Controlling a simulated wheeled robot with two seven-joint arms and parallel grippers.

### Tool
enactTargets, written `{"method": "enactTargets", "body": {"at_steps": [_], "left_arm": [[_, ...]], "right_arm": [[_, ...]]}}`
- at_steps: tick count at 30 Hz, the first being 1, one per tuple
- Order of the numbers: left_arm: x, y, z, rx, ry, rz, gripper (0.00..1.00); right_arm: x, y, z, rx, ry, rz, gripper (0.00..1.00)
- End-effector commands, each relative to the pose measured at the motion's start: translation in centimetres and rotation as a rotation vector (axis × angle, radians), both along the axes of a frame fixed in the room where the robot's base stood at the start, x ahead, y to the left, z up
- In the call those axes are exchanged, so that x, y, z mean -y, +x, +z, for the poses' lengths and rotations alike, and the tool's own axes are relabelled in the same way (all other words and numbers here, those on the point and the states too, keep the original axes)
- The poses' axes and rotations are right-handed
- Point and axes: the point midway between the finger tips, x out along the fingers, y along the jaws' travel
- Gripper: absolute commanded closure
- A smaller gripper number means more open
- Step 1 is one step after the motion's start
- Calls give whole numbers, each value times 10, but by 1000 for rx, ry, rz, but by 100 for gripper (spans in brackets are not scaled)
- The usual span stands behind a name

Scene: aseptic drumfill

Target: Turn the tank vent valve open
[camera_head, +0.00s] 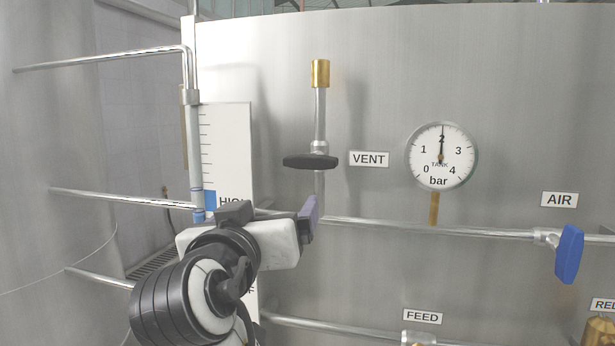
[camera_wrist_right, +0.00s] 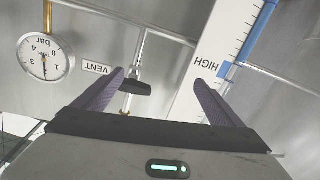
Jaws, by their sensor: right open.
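The tank vent valve has a black handle (camera_head: 310,161) lying level across a thin upright pipe with a brass cap (camera_head: 320,73), left of the VENT label (camera_head: 369,159). My right gripper (camera_head: 280,212) is below and a little left of the handle in the head view. It is open and empty, with one purple finger showing there. In the right wrist view both fingers of the right gripper (camera_wrist_right: 160,79) stand apart. The handle (camera_wrist_right: 137,87) shows beyond them, close to the left finger and partly hidden by it. My left gripper is not in view.
A round pressure gauge (camera_head: 441,157) reads about 2 bar. A blue AIR handle (camera_head: 569,254) hangs on a horizontal pipe (camera_head: 430,228) at right. A level scale marked HIGH (camera_head: 227,140) stands left of the valve, partly behind my right arm. Thin pipes (camera_head: 120,198) cross at left.

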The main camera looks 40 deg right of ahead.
Motion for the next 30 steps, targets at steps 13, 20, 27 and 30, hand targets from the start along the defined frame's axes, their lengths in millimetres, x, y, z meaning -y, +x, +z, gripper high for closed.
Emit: {"method": "enactTargets", "body": {"at_steps": [13, 20, 27, 30], "left_arm": [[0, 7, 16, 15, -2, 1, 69], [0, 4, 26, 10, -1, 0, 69], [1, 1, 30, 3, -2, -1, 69], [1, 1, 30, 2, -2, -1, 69]], "right_arm": [[29, -25, 64, 143, 88, -125, 9], [62, 3, 64, 141, 86, -124, 9], [83, 22, 63, 142, 87, -121, 9], [87, 25, 62, 142, 89, -119, 9]]}}
